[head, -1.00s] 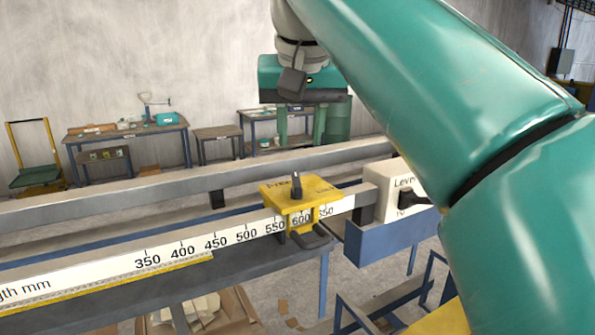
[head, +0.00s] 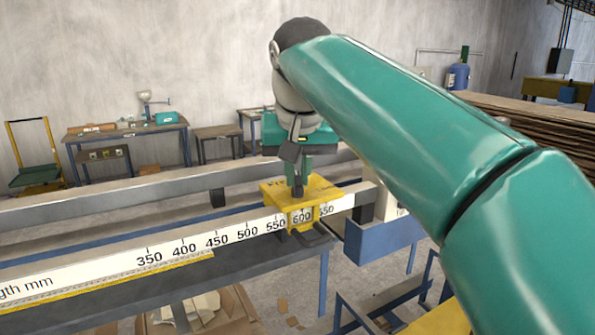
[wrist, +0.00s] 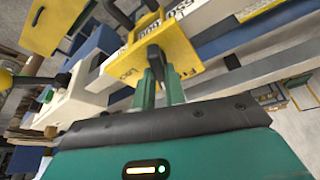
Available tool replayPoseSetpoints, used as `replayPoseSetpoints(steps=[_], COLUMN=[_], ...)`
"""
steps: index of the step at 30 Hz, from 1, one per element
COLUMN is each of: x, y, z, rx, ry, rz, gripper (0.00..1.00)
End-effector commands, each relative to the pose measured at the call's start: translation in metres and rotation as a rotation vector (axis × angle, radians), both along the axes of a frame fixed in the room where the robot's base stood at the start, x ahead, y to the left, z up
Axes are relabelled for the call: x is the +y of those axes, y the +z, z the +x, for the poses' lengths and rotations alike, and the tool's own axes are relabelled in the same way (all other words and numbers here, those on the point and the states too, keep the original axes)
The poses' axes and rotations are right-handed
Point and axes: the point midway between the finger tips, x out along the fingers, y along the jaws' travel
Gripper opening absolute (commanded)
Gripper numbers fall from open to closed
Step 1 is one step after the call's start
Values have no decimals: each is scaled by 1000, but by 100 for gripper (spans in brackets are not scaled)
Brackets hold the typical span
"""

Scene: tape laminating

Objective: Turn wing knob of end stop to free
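The yellow end stop (head: 325,190) sits on the white length scale (head: 185,248) around the 600 mark. It also shows in the wrist view (wrist: 178,48). Its dark wing knob (wrist: 155,60) stands on its top face, in line with my gripper's fingers. My gripper (wrist: 160,88) reaches down over the end stop, with its two green fingers on either side of the knob's near end. The fingers look slightly apart, and I cannot tell whether they touch the knob.
A white box (wrist: 75,95) stands close to the end stop at the scale's right end. A blue trough (head: 380,240) is below it. A grey rail (head: 110,205) runs behind the scale. Workbenches (head: 130,140) stand far back by the wall.

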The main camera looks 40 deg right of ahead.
Motion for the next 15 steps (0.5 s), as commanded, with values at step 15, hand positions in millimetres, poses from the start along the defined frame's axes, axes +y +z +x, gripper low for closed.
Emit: replayPoseSetpoints(steps=[15], x=[-2], y=[0], z=[-1], rx=[0], ry=[195], rz=[2], gripper=[0])
